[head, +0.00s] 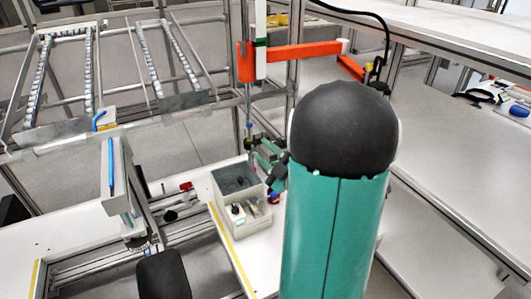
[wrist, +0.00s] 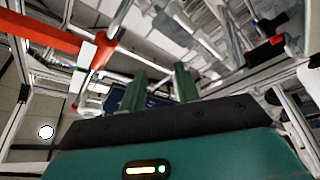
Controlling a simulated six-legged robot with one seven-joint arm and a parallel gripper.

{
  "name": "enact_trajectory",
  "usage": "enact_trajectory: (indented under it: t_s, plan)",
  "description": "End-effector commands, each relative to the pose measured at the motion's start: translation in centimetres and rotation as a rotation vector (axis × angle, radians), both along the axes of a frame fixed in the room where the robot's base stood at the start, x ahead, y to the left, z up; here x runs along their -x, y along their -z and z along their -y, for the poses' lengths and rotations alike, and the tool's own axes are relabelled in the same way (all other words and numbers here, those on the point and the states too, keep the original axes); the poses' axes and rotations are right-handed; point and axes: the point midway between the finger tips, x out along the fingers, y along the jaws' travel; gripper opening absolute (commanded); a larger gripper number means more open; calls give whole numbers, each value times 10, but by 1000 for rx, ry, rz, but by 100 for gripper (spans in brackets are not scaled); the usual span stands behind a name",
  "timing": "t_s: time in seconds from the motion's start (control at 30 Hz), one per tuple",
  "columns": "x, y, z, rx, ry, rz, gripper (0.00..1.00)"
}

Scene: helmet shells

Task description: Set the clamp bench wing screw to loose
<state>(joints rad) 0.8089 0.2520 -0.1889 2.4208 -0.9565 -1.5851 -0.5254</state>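I cannot clearly pick out the wing screw in either view. An aluminium rail fixture (head: 70,271) at the lower left of the head view may be the clamp bench. A small red and black part (head: 186,187) lies beside it, too small to identify. In the wrist view my gripper (wrist: 160,88) shows two green fingers standing apart, with nothing visibly held between them. A dark blue thing shows behind the fingers. In the head view my own teal and black arm stands in front and covers part of the scene.
Roller rails (head: 90,65) stand at the back left. A long white table (head: 450,160) on the right is mostly clear.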

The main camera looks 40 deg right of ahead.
Motion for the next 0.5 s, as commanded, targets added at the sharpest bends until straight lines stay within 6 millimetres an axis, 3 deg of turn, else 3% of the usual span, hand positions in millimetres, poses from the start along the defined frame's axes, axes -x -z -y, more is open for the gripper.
enact_trajectory:
  t_s: [0.27,0.43,0.5]
  plan:
    - [2,-1,-1,0,0,0,32]
    - [0,4,2,48,9,-17,2]
    - [-3,12,8,134,27,-48,0]
